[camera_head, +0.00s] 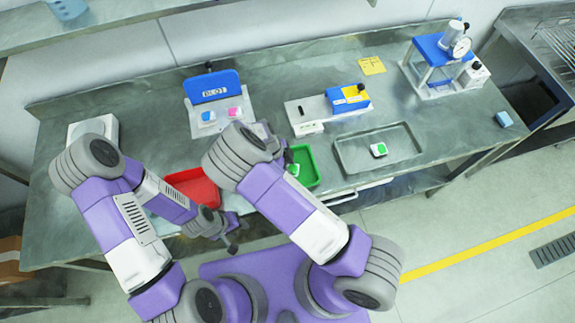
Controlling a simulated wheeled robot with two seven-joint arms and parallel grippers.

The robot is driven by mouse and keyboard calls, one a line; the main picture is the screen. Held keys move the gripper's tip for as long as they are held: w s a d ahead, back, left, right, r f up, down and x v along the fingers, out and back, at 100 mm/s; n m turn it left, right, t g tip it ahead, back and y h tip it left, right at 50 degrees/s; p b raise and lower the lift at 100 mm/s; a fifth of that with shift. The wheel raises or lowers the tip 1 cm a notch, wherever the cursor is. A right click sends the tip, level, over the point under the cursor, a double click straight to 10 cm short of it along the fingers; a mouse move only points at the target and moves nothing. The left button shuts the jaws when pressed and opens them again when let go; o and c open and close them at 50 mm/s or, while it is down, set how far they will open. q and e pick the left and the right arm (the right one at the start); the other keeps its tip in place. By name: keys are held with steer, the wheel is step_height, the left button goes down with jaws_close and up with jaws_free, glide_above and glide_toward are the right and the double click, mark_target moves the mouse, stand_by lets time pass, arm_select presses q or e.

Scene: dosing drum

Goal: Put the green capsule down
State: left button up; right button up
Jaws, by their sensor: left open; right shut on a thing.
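A small white-and-green piece, seemingly the green capsule (294,169), shows at the left side of the green bin (308,160), partly hidden by my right arm. My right gripper (284,155) is at this bin, mostly hidden behind its own arm, and is shut on the piece. I cannot tell whether the piece touches the bin floor. A similar white-and-green piece (379,150) lies in the grey tray (347,164) to the right. My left gripper (236,237) is open and empty near the table's front edge, by the red bin (197,188).
A stand with a blue sign (212,87) holds a blue piece (208,117) and a pink piece (235,112). A white device with a blue-and-yellow box (349,99) stands behind the bins. A dial press (440,60) stands at the back right. The grey tray has free room.

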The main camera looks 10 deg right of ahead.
steer(key=shift+f, duration=0.1)
steer(key=o, duration=1)
steer(key=shift+r, duration=0.2)
steer(key=v, duration=1.2)
steer(key=shift+s+f, duration=0.1)
steer(key=shift+f, duration=0.05)
